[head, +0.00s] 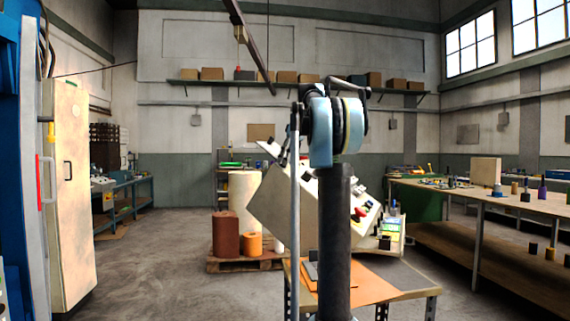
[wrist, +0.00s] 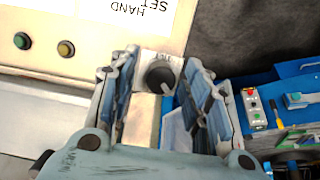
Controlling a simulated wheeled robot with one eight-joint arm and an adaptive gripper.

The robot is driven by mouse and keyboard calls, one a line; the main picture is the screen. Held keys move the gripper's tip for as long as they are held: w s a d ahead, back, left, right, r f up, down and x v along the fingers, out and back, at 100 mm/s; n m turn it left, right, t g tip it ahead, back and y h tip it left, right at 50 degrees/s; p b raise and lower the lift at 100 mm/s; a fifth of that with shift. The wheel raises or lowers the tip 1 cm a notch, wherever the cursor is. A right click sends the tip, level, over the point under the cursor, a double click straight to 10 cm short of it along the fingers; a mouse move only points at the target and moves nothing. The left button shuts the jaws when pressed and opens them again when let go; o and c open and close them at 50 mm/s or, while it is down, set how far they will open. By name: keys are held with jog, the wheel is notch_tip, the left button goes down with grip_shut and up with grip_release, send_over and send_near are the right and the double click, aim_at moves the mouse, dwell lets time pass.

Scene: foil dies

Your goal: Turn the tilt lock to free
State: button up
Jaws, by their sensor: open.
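In the wrist view a round black knob (wrist: 159,76) with a pale pointer mark sits on a light plate, with small lettering above it, too small to read. I take it to be the tilt lock; its setting cannot be read. My gripper (wrist: 168,68) is open, with one ribbed blue-grey finger on each side of the knob. The fingers appear apart from it; the depth gap cannot be told. In the head view my arm covers part of a tilted cream cabinet (head: 278,205), and the knob cannot be made out there.
In the wrist view a cream panel (wrist: 90,28) carries a green button (wrist: 22,41), a yellow button (wrist: 66,48) and upside-down lettering "SET HAND". A blue unit (wrist: 290,95) with small controls lies at right. In the head view a workbench (head: 470,192) stands at right.

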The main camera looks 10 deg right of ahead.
jog(key=shift+a+f, duration=0.15)
jog(key=shift+f, duration=0.2)
jog(key=shift+c, duration=0.3)
grip_shut()
jog(key=shift+w, duration=0.1)
jog(key=m, duration=0.4)
jog(key=shift+m+g+y, duration=0.3)
jog(key=shift+g, duration=0.1)
jog(key=m+y, duration=0.1)
jog(key=m, duration=0.7)
jog(key=shift+m+y, duration=0.3)
jog(key=shift+y, duration=0.1)
jog(key=shift+m+y, duration=0.5)
jog(key=shift+m, duration=1.4)
